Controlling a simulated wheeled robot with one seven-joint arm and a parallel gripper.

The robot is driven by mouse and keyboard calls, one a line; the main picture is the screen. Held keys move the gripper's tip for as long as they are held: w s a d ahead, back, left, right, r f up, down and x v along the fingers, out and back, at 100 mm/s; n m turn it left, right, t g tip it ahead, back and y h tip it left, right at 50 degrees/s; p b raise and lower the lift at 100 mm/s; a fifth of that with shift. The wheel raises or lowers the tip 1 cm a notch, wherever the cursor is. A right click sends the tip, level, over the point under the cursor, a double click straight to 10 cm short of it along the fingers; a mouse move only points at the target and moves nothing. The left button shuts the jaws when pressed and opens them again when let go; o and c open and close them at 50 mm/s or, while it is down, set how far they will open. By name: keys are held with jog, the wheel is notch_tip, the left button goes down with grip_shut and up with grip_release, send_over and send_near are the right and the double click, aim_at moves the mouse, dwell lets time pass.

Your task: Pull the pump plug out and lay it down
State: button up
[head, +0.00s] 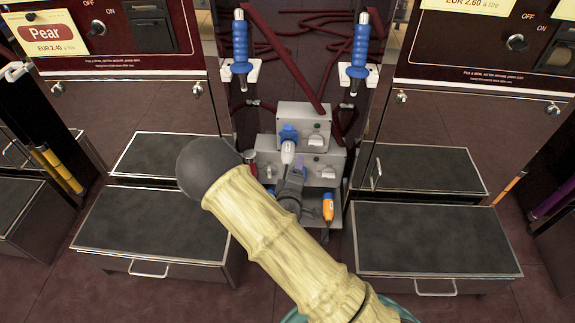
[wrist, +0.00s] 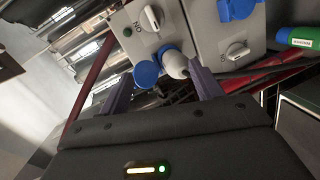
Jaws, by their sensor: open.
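The pump plug (head: 288,152) is a white, rounded plug below a blue socket (head: 288,132) on the upper grey socket box (head: 314,118). It appears seated in that socket. In the wrist view the white plug (wrist: 176,63) shows beside a round blue cap (wrist: 147,73). My gripper (head: 295,166) is in front of the boxes, just below the plug in the head view. Its fingers are spread in the wrist view (wrist: 160,78), with the plug between or just beyond their tips. I cannot tell whether they touch it. The plug's lower end and cable are hidden.
Two blue nozzles (head: 241,45) (head: 359,50) hang above on dark red hoses. A lower grey box (head: 325,160) has another switch. An orange and blue item (head: 328,207) stands right of my gripper. Dark-topped steps (head: 150,225) (head: 435,238) flank the bay.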

aim_at(287, 165)
jog(key=a+f+n+b, duration=0.1)
jog(key=a+f+n+t+y, duration=0.1)
jog(key=a+f+n+t+b, duration=0.1)
jog(key=shift+s+a+f+y+b, duration=0.1)
jog(key=shift+s+f+y+b, duration=0.2)
jog(key=shift+s+f+b, duration=0.1)
jog(key=shift+w, duration=0.1)
jog(key=shift+w+d+b, duration=0.2)
jog(key=shift+w+b, duration=0.2)
jog(key=shift+w, duration=4.1)
jog(key=shift+c, duration=0.3)
jog(key=c, duration=1.2)
jog(key=shift+s+a+p, duration=0.15)
jog(key=shift+s+p, duration=0.8)
jog(key=shift+s, duration=2.1)
jog(key=shift+c, duration=0.2)
